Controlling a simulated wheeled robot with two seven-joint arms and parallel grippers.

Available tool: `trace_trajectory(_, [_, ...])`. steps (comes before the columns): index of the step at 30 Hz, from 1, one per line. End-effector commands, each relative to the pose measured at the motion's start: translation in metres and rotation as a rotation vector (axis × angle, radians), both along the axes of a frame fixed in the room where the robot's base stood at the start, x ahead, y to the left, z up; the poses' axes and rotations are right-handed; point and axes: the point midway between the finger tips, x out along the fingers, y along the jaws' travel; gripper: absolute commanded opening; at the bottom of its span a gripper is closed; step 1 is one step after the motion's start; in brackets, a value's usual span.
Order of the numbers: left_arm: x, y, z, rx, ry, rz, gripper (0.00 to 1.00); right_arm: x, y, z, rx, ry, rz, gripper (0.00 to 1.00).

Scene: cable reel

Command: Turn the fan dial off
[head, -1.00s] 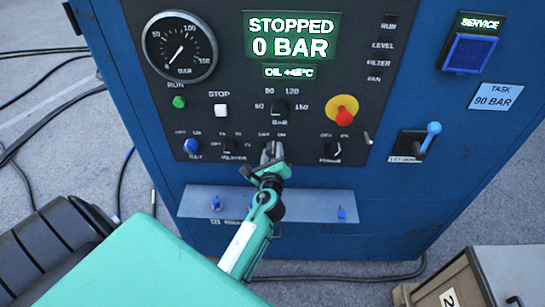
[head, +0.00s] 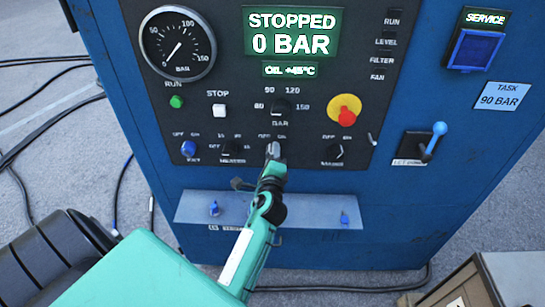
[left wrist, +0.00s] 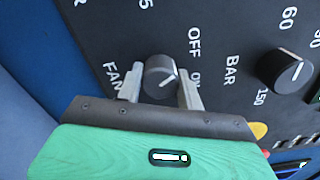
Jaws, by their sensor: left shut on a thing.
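The fan dial (left wrist: 160,77) is a dark round knob with a white pointer line, beside the words FAN, OFF and ON in the left wrist view. Its pointer slants toward the side with OFF and ON, and I cannot tell exactly which mark it meets. My left gripper (left wrist: 160,90) has one finger on each side of the knob and is shut on it. In the head view my left gripper (head: 273,153) is at the panel's lower row and largely hides the dial. My right gripper is not in view.
The pressure dial (left wrist: 288,71) is close beside the gripper. The heater knob (head: 232,148) and another black knob (head: 333,153) flank it. A metal ledge (head: 320,210) juts out below. A red emergency button (head: 345,112) and a blue-handled lever (head: 437,132) are to the right.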

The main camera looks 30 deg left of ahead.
Motion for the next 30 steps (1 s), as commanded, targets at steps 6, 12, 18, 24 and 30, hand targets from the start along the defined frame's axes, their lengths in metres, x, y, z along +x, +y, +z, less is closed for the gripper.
trace_trajectory(6, [-0.0002, 0.0001, -0.0004, -0.010, -0.005, 0.000, 0.14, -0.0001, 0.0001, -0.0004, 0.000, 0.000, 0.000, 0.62])
trace_trajectory(12, [-0.0002, 0.0002, -0.0004, -0.010, -0.004, 0.001, 0.14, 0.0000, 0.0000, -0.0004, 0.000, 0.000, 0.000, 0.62])
trace_trajectory(18, [-0.0002, 0.0001, -0.0004, -0.009, -0.003, 0.001, 0.59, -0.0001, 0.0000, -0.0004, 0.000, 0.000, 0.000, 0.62])
trace_trajectory(24, [-0.0001, 0.0002, -0.0002, -0.008, -0.004, 0.000, 0.59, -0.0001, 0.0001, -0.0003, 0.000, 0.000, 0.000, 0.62])
trace_trajectory(30, [0.0008, 0.0021, 0.0001, -0.007, -0.003, -0.001, 0.59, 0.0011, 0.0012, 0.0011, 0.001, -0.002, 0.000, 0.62])
